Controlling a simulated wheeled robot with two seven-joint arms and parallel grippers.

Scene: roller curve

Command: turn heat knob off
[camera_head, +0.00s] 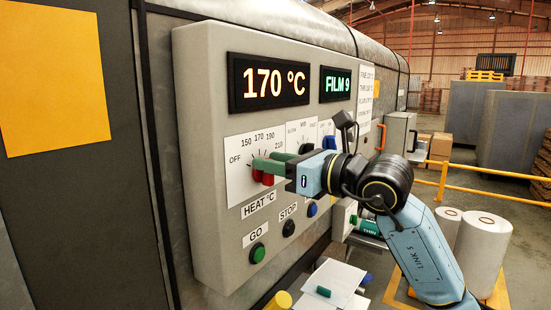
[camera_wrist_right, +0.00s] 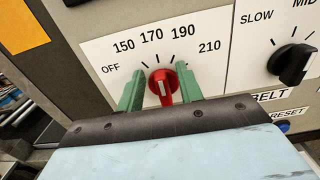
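The red heat knob (camera_head: 267,179) is on a white dial plate marked OFF, 150, 170, 190 and 210. The temperature display (camera_head: 270,83) reads 170 °C. My right gripper (camera_head: 268,164) is at the dial. Its green fingers stand on either side of the knob in the wrist view (camera_wrist_right: 160,88), apart, with a small gap visible at the left finger. Whether the right finger touches the knob is unclear. My left gripper is not in view.
A black speed knob (camera_wrist_right: 292,63) is right of the heat dial. Below are a green GO button (camera_head: 258,253), a black STOP button (camera_head: 288,228) and a blue button (camera_head: 312,210). A second display (camera_head: 335,84) reads FILM 9. White rolls (camera_head: 482,245) stand at lower right.

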